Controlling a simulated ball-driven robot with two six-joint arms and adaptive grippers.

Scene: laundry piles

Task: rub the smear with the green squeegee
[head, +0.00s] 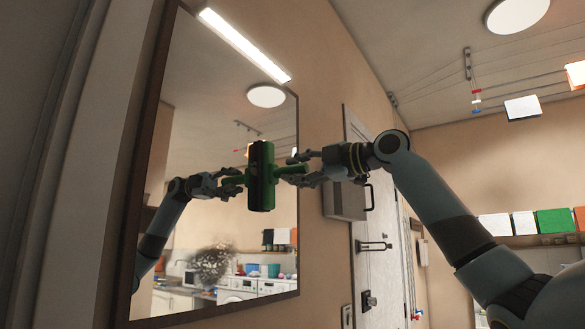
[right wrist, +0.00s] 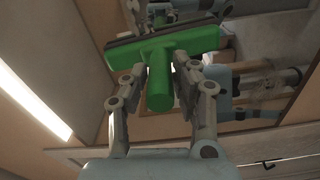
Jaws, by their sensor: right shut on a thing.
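The green squeegee (head: 271,178) stands with its long head upright at the mirror (head: 190,120), against or very close to the glass; I cannot tell if it touches. My right gripper (head: 297,169) is shut on its short green handle, from the right. In the right wrist view the gripper (right wrist: 160,75) has one finger on each side of the handle, below the wide green head (right wrist: 165,45). The smear (head: 210,263) is a dark, speckled patch low on the mirror, below and left of the squeegee, apart from it. My left gripper is not in view.
The mirror has a dark frame (head: 148,170) and reflects my right arm and a laundry room. Right of it are a grey wall box (head: 343,202) and a door (head: 370,262). A shelf with folded cloths (head: 553,221) stands at far right.

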